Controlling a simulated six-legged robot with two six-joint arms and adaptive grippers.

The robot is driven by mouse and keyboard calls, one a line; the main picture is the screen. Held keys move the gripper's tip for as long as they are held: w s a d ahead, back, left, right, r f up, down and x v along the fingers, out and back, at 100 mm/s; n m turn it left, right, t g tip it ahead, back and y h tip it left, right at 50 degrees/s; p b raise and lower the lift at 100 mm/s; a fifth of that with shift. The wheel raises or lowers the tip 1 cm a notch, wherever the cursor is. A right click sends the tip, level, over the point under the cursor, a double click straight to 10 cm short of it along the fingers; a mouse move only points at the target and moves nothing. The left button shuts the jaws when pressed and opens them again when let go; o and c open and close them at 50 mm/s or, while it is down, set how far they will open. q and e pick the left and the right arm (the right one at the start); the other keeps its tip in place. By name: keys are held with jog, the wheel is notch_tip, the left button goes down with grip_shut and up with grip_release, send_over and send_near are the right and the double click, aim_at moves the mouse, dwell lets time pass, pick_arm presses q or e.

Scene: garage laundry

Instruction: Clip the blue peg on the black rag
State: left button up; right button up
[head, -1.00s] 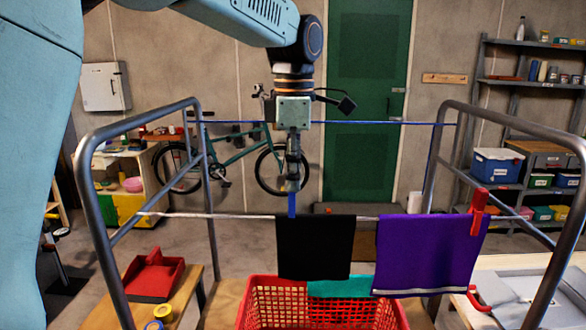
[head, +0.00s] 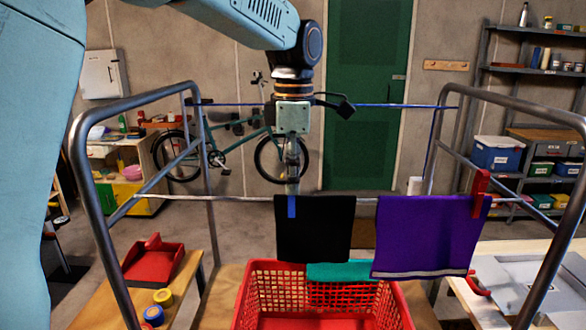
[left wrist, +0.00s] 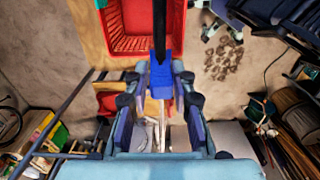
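The black rag (head: 315,232) hangs over the front line of the rack, left of the purple cloth. The blue peg (head: 292,207) is upright at the rag's top left corner, overlapping its upper edge. My left gripper (head: 292,178) points down just above the line, directly over the peg. The rag shows there edge-on as a thin black strip (left wrist: 160,28). My right gripper is in neither view.
A purple cloth (head: 425,235) hangs at right under a red peg (head: 480,193). A red basket (head: 245,300) with a teal cloth (head: 340,272) stands below. The rack's grey side frames (head: 92,210) rise at both sides. A blue line (head: 385,106) runs behind.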

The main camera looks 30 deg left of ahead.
pick_arm(q)
jog(key=shift+o, duration=1.4)
jog(key=shift+r, duration=0.1)
jog(key=shift+o, duration=0.4)
jog(key=shift+s+r, duration=0.15)
jog(key=shift+r, duration=0.25)
jog(key=r, duration=1)
jog(key=shift+s+d+r, duration=0.1)
jog(key=shift+s+d, duration=0.05)
jog(key=shift+d, duration=0.05)
jog(key=shift+w+a+r, duration=0.1)
jog(key=shift+w+r, duration=0.1)
jog(key=shift+r, duration=0.4)
jog(key=shift+s, duration=0.15)
